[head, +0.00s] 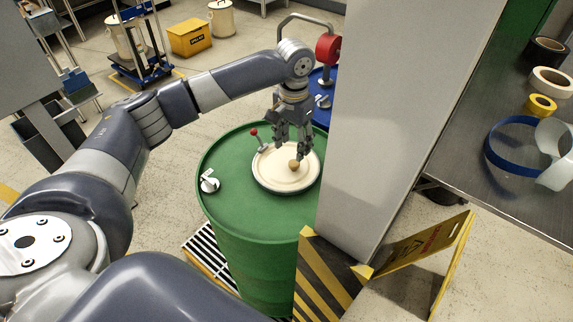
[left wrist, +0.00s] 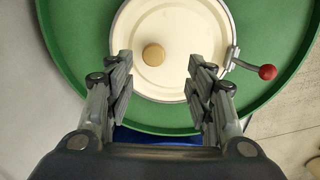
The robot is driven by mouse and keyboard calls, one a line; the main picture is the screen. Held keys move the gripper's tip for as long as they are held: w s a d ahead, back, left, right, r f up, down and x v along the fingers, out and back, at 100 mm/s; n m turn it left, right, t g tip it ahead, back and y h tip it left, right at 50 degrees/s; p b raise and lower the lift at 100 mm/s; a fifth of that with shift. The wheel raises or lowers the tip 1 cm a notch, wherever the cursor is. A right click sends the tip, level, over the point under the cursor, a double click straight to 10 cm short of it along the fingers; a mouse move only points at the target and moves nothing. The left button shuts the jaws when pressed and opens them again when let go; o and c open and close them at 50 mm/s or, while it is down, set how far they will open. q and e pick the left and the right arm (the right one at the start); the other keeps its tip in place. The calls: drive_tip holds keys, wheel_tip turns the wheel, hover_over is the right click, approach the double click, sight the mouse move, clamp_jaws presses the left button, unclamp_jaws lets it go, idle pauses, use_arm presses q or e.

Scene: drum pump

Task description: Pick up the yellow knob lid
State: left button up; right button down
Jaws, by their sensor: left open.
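The lid (head: 270,178) is a cream round disc with a small tan-yellow knob (head: 294,164) at its middle. It lies on top of the green drum (head: 225,160). My left gripper (head: 293,152) is open above the lid, pointing down near the knob. In the left wrist view the knob (left wrist: 154,55) shows between and beyond the two open fingers (left wrist: 158,82), with nothing held. A red-tipped lever (left wrist: 267,72) sits at the lid's edge. My right gripper is not seen.
A grey pillar (head: 390,110) stands close to the right of the drum. A blue drum (head: 322,90) with a red part (head: 328,48) is behind. A yellow warning sign (head: 425,250) stands at the lower right. A metal table (head: 490,185) with tape rolls is at the far right.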

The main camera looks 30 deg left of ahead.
sight(294, 163)
use_arm(q)
drive_tip(key=f, duration=0.1)
drive_tip(key=f+p, duration=0.2)
drive_tip(key=f, duration=0.1)
drive_tip(key=shift+s+d+f, duration=0.1)
drive_tip(key=shift+s+d, duration=0.2)
drive_tip(key=shift+d, duration=0.1)
drive_tip(key=shift+f, duration=0.65)
drive_tip(key=shift+r, duration=0.1)
clamp_jaws()
